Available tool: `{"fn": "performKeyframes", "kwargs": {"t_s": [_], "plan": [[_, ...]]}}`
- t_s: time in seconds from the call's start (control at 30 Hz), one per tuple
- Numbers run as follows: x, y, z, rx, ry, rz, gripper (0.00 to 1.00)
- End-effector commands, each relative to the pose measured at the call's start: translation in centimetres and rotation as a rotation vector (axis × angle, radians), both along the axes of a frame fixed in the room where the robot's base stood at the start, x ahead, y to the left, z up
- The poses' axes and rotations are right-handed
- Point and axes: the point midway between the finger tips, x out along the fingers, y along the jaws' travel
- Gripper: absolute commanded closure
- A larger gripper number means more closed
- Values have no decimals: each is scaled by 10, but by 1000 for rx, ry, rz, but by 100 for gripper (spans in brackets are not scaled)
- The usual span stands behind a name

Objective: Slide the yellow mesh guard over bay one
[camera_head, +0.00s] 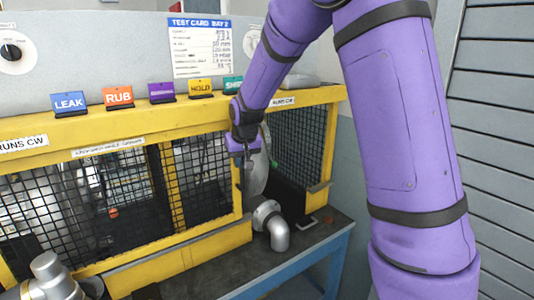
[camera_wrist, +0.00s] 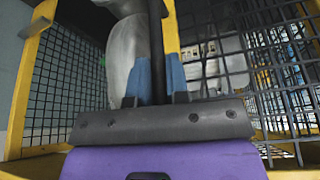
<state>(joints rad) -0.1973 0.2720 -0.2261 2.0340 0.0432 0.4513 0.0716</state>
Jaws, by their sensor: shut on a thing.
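A yellow-framed black mesh guard (camera_head: 205,185) covers the left and middle of the bench front in the head view. My gripper (camera_head: 246,162) is at its right edge, pointing down beside an uncovered opening. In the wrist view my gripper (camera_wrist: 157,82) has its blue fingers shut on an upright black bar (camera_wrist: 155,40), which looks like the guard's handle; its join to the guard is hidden. In the opening, a grey rounded blower housing (camera_head: 259,178) shows behind my gripper. It also shows in the wrist view (camera_wrist: 127,60). I cannot tell which bay is number one.
A metal elbow pipe (camera_head: 276,229) sticks out low in front of the opening, and another pipe fitting (camera_head: 50,274) stands at lower left. A fixed mesh side panel (camera_head: 300,145) is to the right. Coloured tags, including LEAK (camera_head: 69,103), stand along the yellow top rail.

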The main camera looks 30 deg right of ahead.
Motion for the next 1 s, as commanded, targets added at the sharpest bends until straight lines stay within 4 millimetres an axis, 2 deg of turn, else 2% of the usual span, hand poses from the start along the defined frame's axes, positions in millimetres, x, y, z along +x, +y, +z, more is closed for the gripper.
{"fn": "performKeyframes", "kwargs": {"t_s": [0.03, 0.2, 0.5, 0.73, 1.0], "plan": [[-2, 20, 0, 0, 2, 9, 100], [-6, 75, 0, 0, 2, 9, 100], [-13, 158, 0, 0, 1, 4, 100], [-16, 198, -1, 1, 2, 0, 100], [-17, 215, 0, 1, 0, -3, 100]]}}
